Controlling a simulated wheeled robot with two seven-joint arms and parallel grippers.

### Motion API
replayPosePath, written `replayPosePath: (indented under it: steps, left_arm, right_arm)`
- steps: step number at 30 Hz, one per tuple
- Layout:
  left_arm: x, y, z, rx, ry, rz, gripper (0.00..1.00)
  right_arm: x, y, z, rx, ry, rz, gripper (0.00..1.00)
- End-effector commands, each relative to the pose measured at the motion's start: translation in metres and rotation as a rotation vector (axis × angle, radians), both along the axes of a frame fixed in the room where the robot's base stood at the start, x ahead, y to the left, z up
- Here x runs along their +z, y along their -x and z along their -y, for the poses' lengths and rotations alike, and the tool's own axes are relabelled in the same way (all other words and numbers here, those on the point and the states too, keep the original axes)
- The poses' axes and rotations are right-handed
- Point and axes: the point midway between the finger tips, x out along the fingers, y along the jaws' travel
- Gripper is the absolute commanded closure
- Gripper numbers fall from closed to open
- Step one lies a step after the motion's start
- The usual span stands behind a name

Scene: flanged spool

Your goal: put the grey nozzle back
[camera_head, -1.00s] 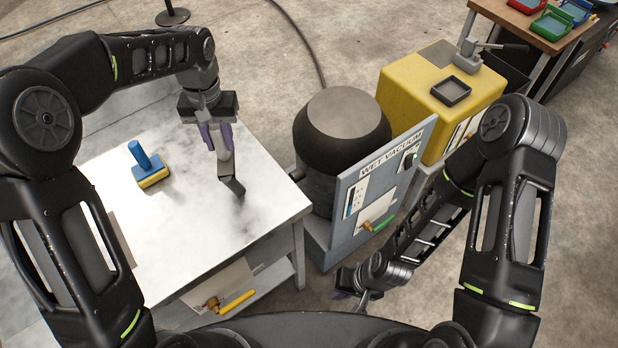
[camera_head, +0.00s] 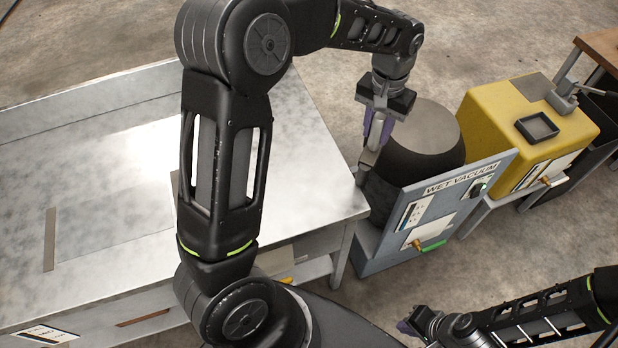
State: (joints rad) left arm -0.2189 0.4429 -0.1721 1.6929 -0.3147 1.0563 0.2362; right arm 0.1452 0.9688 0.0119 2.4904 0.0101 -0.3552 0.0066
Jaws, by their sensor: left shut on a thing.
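My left gripper (camera_head: 378,130) is shut on the grey nozzle (camera_head: 368,160), which hangs down below the purple fingers. They are in front of the left side of the black wet vacuum drum (camera_head: 425,165), by the right edge of the metal table. I cannot tell whether the nozzle touches the drum or the table edge. The wet vacuum's grey-blue panel (camera_head: 480,172) carries its label, papers and a green-handled valve (camera_head: 432,246). My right gripper (camera_head: 408,326) is low at the bottom of the view, away from the nozzle; its jaw opening is unclear.
The metal table (camera_head: 110,200) at left has a raised back edge, and its visible top is mostly bare. My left arm hides part of it. A yellow cabinet (camera_head: 490,125) with a dark tray (camera_head: 537,127) stands right of the vacuum. The concrete floor in front is clear.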

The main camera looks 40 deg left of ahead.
Motion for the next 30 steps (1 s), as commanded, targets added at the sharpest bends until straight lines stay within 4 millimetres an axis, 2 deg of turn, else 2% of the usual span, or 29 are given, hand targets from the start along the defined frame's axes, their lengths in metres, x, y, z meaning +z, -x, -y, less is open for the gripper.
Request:
replayPosePath:
  steps: [5,10,15,18,26,30]
  left_arm:
    - [0.001,0.021,-0.038,0.112,0.013,0.002,1.00]
    - [0.008,0.063,-0.088,0.277,0.014,0.001,1.00]
    - [0.015,0.096,-0.116,0.387,0.001,0.001,1.00]
    - [0.018,0.102,-0.120,0.406,-0.003,0.000,1.00]
    - [0.018,0.102,-0.120,0.405,-0.003,-0.001,1.00]
    - [0.008,0.102,-0.120,0.405,-0.003,-0.004,1.00]
  right_arm:
    - [-0.021,-0.002,-0.001,0.001,-0.004,0.006,1.00]
    - [-0.045,-0.005,-0.002,0.003,-0.011,0.015,1.00]
    - [-0.056,-0.007,-0.003,0.005,-0.015,0.022,1.00]
    - [-0.055,-0.007,-0.003,0.006,-0.015,0.022,1.00]
    - [-0.054,-0.007,-0.003,0.006,-0.015,0.023,1.00]
    - [-0.053,-0.007,-0.003,0.006,-0.015,0.023,1.00]
